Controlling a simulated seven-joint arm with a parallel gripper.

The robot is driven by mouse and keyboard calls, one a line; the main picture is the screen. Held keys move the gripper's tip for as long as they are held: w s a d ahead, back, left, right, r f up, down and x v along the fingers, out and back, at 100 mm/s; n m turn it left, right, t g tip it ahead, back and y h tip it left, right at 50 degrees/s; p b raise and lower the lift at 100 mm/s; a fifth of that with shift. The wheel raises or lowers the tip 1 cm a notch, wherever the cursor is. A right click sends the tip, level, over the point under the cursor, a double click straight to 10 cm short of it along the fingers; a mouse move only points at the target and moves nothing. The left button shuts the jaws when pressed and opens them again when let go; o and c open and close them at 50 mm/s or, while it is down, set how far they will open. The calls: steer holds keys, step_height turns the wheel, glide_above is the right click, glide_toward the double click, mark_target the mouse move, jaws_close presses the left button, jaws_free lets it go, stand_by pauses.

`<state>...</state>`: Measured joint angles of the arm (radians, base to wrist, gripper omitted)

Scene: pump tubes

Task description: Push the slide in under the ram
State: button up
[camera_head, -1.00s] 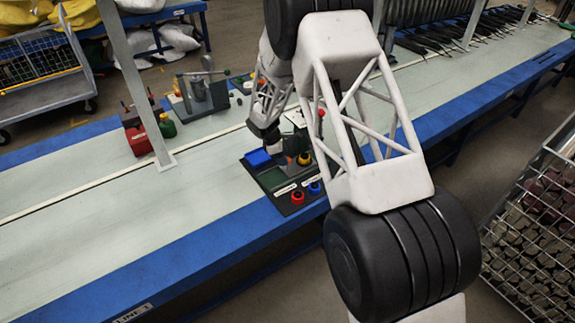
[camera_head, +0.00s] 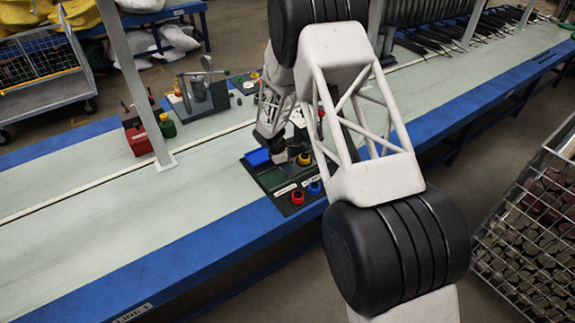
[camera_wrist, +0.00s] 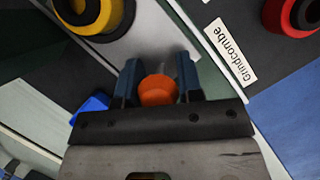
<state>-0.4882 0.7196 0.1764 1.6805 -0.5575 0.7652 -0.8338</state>
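My gripper (camera_wrist: 159,82) points down over the dark tray (camera_head: 262,180); in the head view its end (camera_head: 279,157) is small and partly dark against the tray. In the wrist view a round orange piece (camera_wrist: 157,91) fills the space between its two dark blue fingers, which appear closed on it. A grey press-like fixture (camera_head: 203,92) with a lever and a round-topped post stands behind on the bench, left of my gripper and well apart from it. The slide and the ram cannot be told apart at this size.
The tray holds a blue block (camera_head: 257,157), a yellow-and-black ring (camera_head: 304,159), a red ring (camera_head: 297,197) and a blue ring (camera_head: 314,187). A red fixture (camera_head: 138,138) and a green bottle (camera_head: 167,125) stand by a grey upright post (camera_head: 136,85). The bench front-left is clear.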

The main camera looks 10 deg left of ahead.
mark_target(299, 164)
jaws_close()
steer(key=shift+w+d, duration=1.55)
steer(key=shift+w, duration=0.05)
steer(key=shift+r, duration=0.1)
steer(key=o, duration=0.5)
jaws_free()
steer(key=shift+d, duration=0.1)
steer(key=shift+a+r, duration=0.15)
steer(key=shift+a, duration=0.05)
steer(key=v, duration=0.7)
steer(key=shift+r, duration=0.2)
